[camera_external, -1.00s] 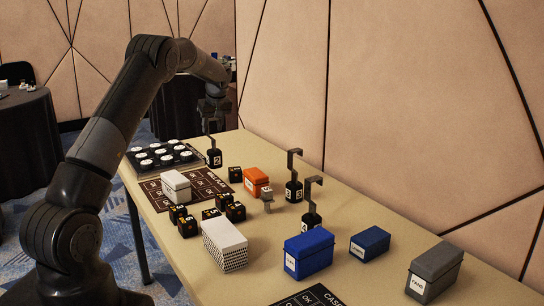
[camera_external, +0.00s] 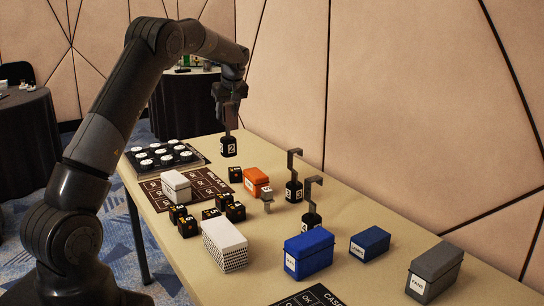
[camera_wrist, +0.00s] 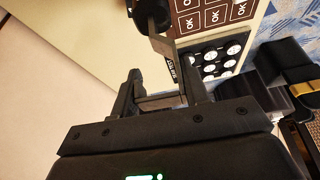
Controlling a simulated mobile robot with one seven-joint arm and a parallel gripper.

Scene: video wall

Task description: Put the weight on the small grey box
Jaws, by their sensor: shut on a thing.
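A black weight marked 2 (camera_external: 229,147) hangs upright by its grey stem from my gripper (camera_external: 229,97), clear above the table. My gripper is shut on the stem; in the wrist view the stem shows between the fingers (camera_wrist: 163,88) and the dark weight body beyond (camera_wrist: 152,14). A grey box with a pale label (camera_external: 434,273) stands at the table's near right end, far from my gripper, its top bare. Two other hooked black weights stand on the table, one behind (camera_external: 293,190) and one nearer (camera_external: 311,221).
A blue box (camera_external: 309,253), a smaller blue box (camera_external: 370,244), a white box (camera_external: 225,246), a small whitish box (camera_external: 176,187) and an orange box (camera_external: 256,181) stand on the table (camera_external: 350,205). Several black cubes (camera_external: 187,226) lie between. A dark tray of white discs (camera_external: 165,155) is at the far left.

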